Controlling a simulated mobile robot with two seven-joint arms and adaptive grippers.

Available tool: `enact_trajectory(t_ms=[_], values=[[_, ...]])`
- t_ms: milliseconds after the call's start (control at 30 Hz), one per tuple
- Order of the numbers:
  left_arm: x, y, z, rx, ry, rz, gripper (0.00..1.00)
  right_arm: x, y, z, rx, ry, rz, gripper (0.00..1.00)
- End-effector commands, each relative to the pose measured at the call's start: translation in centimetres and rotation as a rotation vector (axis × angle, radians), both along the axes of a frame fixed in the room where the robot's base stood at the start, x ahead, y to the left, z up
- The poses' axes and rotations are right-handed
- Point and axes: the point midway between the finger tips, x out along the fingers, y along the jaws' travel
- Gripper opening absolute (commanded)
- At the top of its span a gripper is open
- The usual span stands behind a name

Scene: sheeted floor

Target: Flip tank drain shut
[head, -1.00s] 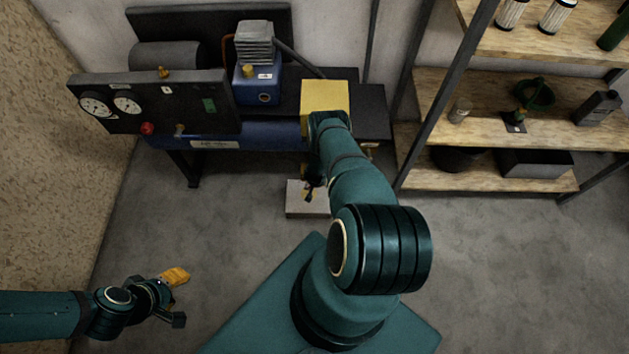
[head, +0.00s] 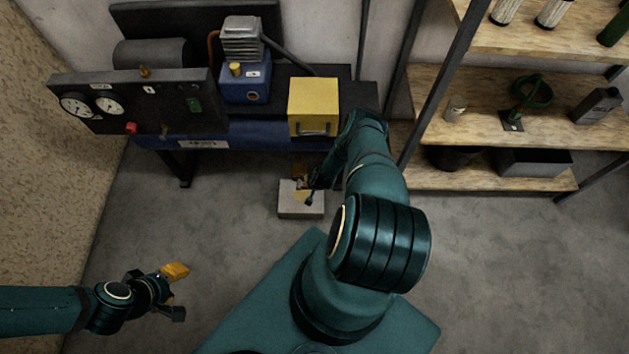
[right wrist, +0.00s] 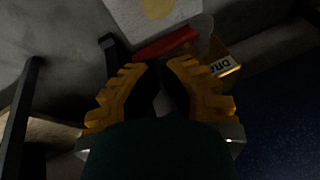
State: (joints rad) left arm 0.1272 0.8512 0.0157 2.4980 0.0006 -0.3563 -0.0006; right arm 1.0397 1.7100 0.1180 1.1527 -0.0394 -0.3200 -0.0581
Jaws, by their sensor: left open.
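The blue tank (head: 240,134) lies under the bench of the compressor. In the right wrist view a red lever (right wrist: 165,45) lies just beyond my right fingers, beside a yellowish part with a label (right wrist: 225,66) reading "DRA". Whether the fingers touch the lever is unclear. My right gripper (right wrist: 158,66) shows two yellow ribbed fingers with dark inner faces, too dark to judge the gap. In the head view it is small, below the tank's right end, partly behind my arm. My left gripper (head: 183,291) is open and empty at lower left, far from the tank.
A pale block (head: 300,211) sits on the floor under the right gripper. A yellow box (head: 313,106) with a handle stands above the tank's right end. A gauge panel (head: 130,103) is at left. A wooden shelf rack (head: 480,174) stands close on the right. The front floor is clear.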

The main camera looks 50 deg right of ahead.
Motion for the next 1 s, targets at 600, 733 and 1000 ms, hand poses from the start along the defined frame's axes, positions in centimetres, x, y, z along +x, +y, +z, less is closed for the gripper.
enact_trajectory(t_ms=[600, 733, 1000], values=[[0.1, 0.0, -0.3, 0.0, -0.002, 0.001, 0.47, -0.1, 0.7, -0.3, -0.001, 0.001, 0.001, 0.0], [0.1, 0.0, -0.3, 0.0, -0.002, 0.001, 0.47, -0.1, 0.6, -0.3, -0.001, 0.001, 0.001, 0.0], [0.0, 0.0, 0.3, 0.0, 0.001, 0.0, 0.47, 0.7, 0.1, 1.2, -0.002, 0.0, 0.003, 0.0]])
